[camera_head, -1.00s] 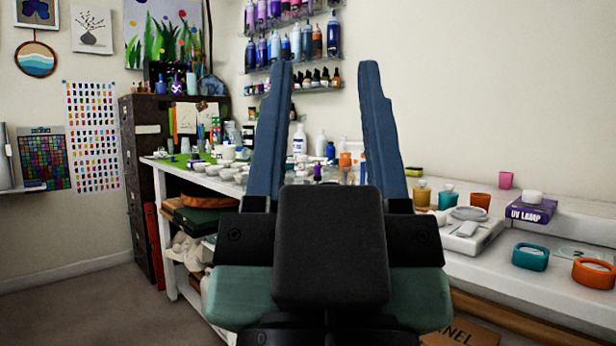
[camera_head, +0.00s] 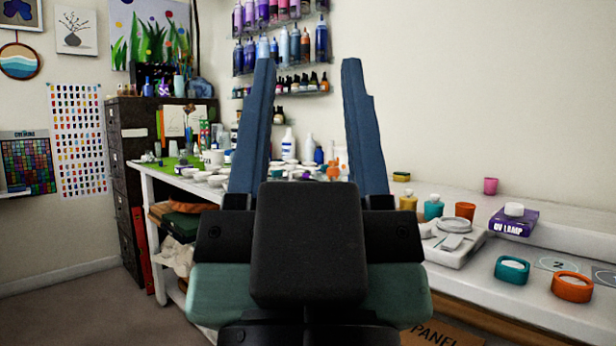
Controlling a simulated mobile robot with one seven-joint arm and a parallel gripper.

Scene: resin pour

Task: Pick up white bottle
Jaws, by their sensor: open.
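Two white bottles stand at the back of the long white table, seen between my fingers. One white bottle (camera_head: 288,144) has a label and stands on the left. The other white bottle (camera_head: 309,149) is plainer and stands just right of it. I cannot tell which one the task names. My gripper (camera_head: 308,62) is open and empty. Its two blue fingers point up in the picture, well in front of the bottles and apart from them. My gripper's dark body hides part of the table.
The white table (camera_head: 560,312) runs along the wall. Shelves of coloured bottles (camera_head: 321,42) hang above. A dark cabinet (camera_head: 117,180) stands at the left.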

